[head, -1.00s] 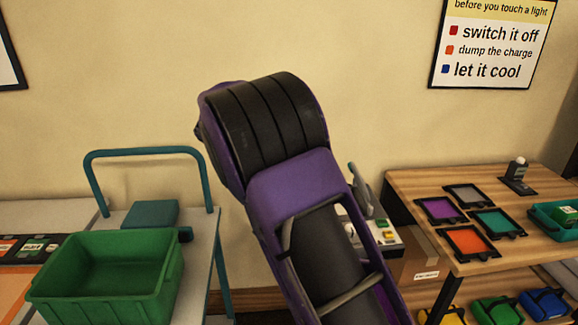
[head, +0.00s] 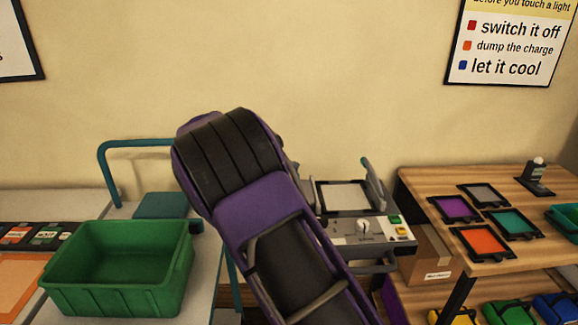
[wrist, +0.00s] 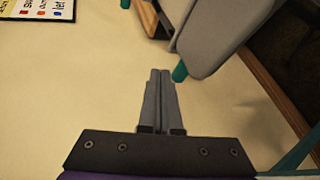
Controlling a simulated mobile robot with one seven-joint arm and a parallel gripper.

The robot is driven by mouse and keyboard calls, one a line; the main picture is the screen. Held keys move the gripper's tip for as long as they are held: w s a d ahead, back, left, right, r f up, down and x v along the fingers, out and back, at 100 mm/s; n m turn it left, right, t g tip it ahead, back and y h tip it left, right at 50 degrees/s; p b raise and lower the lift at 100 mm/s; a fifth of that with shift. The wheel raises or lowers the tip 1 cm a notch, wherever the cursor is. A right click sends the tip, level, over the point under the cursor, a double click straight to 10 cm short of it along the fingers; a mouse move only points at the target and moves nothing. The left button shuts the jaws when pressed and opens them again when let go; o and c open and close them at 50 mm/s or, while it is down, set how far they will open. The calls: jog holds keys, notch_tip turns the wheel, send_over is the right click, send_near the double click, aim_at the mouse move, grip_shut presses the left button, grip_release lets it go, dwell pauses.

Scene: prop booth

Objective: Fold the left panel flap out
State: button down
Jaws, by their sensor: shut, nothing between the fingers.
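A grey lamp unit (head: 345,231) with a dial and green and yellow buttons stands right of my arm in the head view. Its pale, black-framed panel (head: 343,197) faces up. A right flap (head: 374,184) with a teal edge stands raised. A grey piece at the panel's left (head: 301,198), probably the left flap, is mostly hidden by my arm, so its angle is unclear. In the wrist view, my gripper (wrist: 160,76) is shut and empty. A grey slab (wrist: 215,38) with a teal tip (wrist: 180,72) is just beyond the fingertips, apparently not touching. My arm hides the gripper in the head view.
A green bin (head: 118,268) and a teal-railed cart (head: 150,146) are at left. A wooden table (head: 450,180) with coloured framed filters stands at right, a cardboard box (head: 428,255) beside it. The plain wall is behind.

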jog(key=shift+r+p, duration=0.6)
jog(key=shift+r, duration=0.35)
